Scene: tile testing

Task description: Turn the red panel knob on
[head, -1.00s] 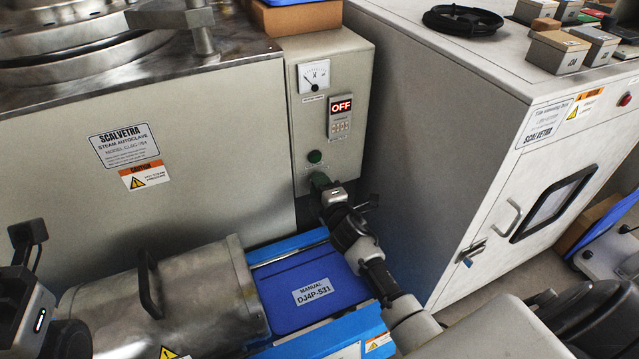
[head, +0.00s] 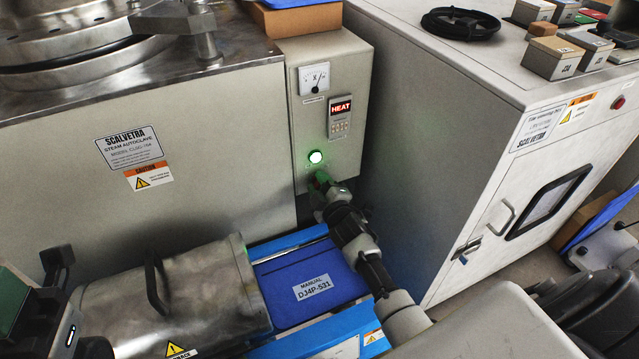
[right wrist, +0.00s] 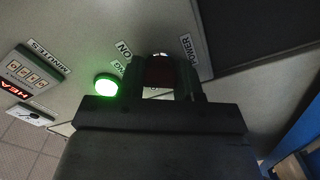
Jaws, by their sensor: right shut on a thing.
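The red knob (right wrist: 160,72) shows dark red between my right gripper's fingers in the right wrist view, close to the labels ON and POWER. My right gripper (head: 321,180) is shut on it at the lower part of the autoclave's control panel (head: 345,100). In the head view the gripper hides the knob. The green lamp (head: 315,157) just above is lit, and it also glows in the right wrist view (right wrist: 106,85). The display (head: 340,108) reads HEAT.
A blue manual (head: 310,285) lies below the panel. A white cabinet (head: 480,150) stands close on the right, with a coiled black cable (head: 462,22) and small boxes on top.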

